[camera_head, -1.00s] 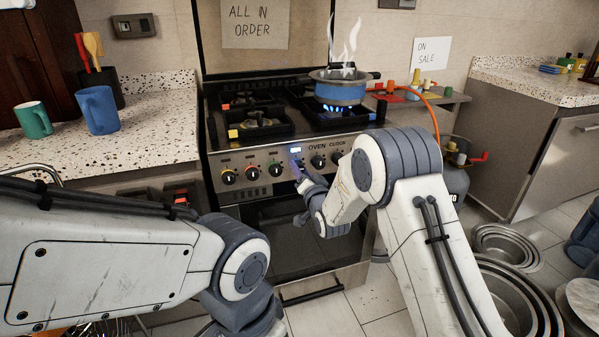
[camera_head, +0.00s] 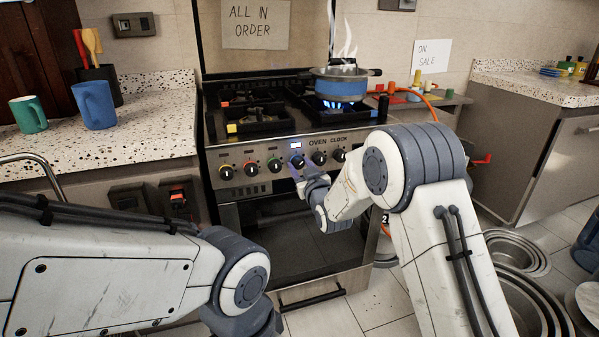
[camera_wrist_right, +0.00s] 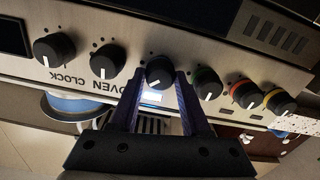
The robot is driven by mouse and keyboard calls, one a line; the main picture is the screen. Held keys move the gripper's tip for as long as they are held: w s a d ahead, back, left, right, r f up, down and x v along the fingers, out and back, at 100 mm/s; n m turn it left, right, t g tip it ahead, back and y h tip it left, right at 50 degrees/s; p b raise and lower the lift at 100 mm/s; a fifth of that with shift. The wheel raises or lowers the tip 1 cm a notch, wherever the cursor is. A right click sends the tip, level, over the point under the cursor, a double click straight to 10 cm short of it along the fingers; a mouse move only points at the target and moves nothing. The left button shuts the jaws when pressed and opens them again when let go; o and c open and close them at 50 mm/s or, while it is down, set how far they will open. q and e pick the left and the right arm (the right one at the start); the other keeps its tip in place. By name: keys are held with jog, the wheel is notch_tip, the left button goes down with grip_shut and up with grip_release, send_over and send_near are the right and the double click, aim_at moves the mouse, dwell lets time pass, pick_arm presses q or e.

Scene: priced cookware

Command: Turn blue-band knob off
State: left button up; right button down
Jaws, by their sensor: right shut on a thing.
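The blue-band knob (camera_head: 297,161) is fourth from the left on the stove's front panel, under a small lit display. My right gripper (camera_wrist_right: 157,82) is shut on this knob in the right wrist view, one finger on each side. The knob's white pointer line shows between the fingers. In the head view the right gripper (camera_head: 300,174) reaches the panel from below.
The yellow (camera_head: 226,172), red (camera_head: 250,167) and green (camera_head: 274,164) knobs sit left of it; the oven knob (camera_head: 319,157) and clock knob (camera_head: 338,155) sit right. Mugs stand on the left counter (camera_head: 150,130). Metal pans (camera_head: 515,252) lie on the floor at right.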

jog(key=n+b, duration=0.2)
jog(key=n, duration=0.3)
jog(key=shift+f+n, duration=0.1)
jog(key=shift+n, duration=0.2)
jog(key=shift+a+n+b, duration=0.1)
jog(key=shift+n+b, duration=0.9)
jog(key=shift+n, duration=0.9)
jog(key=shift+s, duration=0.1)
jog(key=shift+c, duration=1.9)
grip_release()
jog(key=v, duration=1)
jog(key=shift+s+p, duration=0.2)
jog(key=shift+p, duration=0.25)
